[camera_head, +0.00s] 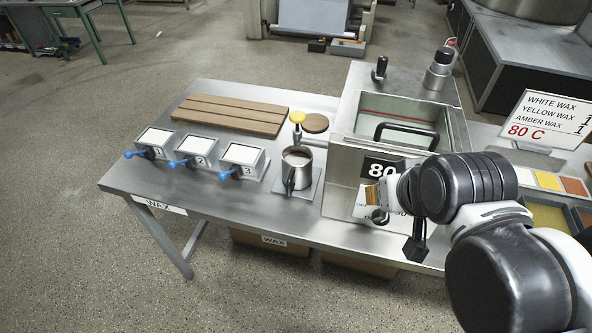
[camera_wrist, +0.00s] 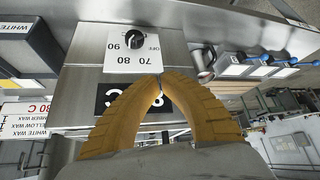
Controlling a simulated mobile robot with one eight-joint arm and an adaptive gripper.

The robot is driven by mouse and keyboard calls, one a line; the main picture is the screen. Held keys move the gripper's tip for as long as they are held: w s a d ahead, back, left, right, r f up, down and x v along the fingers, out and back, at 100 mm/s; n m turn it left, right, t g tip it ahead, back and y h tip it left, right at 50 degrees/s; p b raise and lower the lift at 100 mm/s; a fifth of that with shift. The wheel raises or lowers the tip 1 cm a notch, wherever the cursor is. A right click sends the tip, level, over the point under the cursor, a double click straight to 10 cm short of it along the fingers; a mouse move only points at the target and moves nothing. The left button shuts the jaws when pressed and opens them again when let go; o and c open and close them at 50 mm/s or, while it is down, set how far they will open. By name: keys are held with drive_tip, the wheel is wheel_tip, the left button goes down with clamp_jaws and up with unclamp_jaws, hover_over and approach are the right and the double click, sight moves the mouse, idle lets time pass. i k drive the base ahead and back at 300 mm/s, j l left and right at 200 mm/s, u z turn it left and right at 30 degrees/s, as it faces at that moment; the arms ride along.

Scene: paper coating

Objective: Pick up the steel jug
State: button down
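The steel jug (camera_head: 304,176) stands upright on a small square plate (camera_head: 314,190) at the front of the steel table, left of the wax tank. Its handle faces the table's front edge, and its inside looks dark reddish. My gripper (camera_head: 372,194) is right of the jug, in front of the tank's dial panel, apart from the jug. In the wrist view, the yellow fingers of my gripper (camera_wrist: 162,80) meet at the tips with nothing between them.
The wax tank (camera_head: 345,125) with a black handle stands behind my gripper. A tap with a yellow knob (camera_head: 297,117) is just behind the jug. Several numbered boxes (camera_head: 243,155) with blue levers stand to the left. A wooden board (camera_head: 230,113) lies behind them. The front-left table top is clear.

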sight(297, 162)
drive_tip(key=i+j+z, duration=0.1)
drive_tip(key=j+z, duration=0.2)
drive_tip(key=j, duration=0.25)
drive_tip(key=i+j+z, duration=0.1)
drive_tip(key=j+z, duration=0.2)
drive_tip(key=j, duration=0.2)
drive_tip(key=j+z, duration=0.35)
drive_tip(key=j, duration=0.2)
drive_tip(key=j+z, duration=0.3)
drive_tip(key=j, duration=0.25)
drive_tip(key=k+j+z, duration=0.15)
drive_tip(key=j+z, duration=0.15)
drive_tip(key=j, duration=0.25)
drive_tip(key=k+j+z, duration=0.3)
drive_tip(key=j, duration=0.2)
drive_tip(key=i, duration=0.1)
